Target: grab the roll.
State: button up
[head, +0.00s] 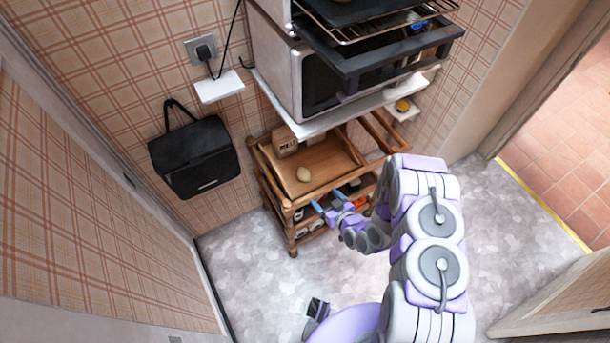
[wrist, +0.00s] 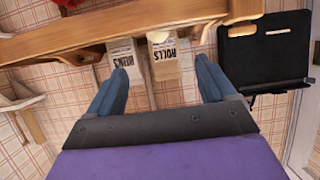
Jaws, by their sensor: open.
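A small pale tan roll (head: 303,174) lies on the top tray of a wooden cart (head: 329,176), toward the tray's left front part. My gripper (head: 328,202) is at the cart's front edge, to the right of the roll and nearer to me, with its blue fingers apart. It touches nothing that I can make out. In the wrist view my gripper (wrist: 161,70) is open, with nothing held between the fingers.
A paper bag (head: 285,143) stands at the tray's back; a lettered "ROLLS" bag (wrist: 163,58) shows in the wrist view. A white shelf with an oven (head: 322,85) overhangs the cart's back. A black bag (head: 195,158) hangs left. Floor in front is clear.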

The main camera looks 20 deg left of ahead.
jog(key=b, duration=0.2)
send_near(307, 177)
jog(key=x, duration=0.5)
jog(key=shift+s+a+f, duration=0.2)
jog(key=shift+s+f, duration=0.05)
jog(key=shift+w+r+b+x, duration=0.15)
jog(key=shift+b+x, duration=0.4)
jog(key=shift+x, duration=0.95)
jog(key=shift+w+r+b+x, duration=0.15)
jog(key=shift+b+x, duration=0.35)
jog(key=shift+x, duration=0.95)
jog(key=shift+d, duration=0.1)
jog(key=shift+f, duration=0.1)
jog(key=shift+c, duration=0.2)
jog(key=c, duration=1.1)
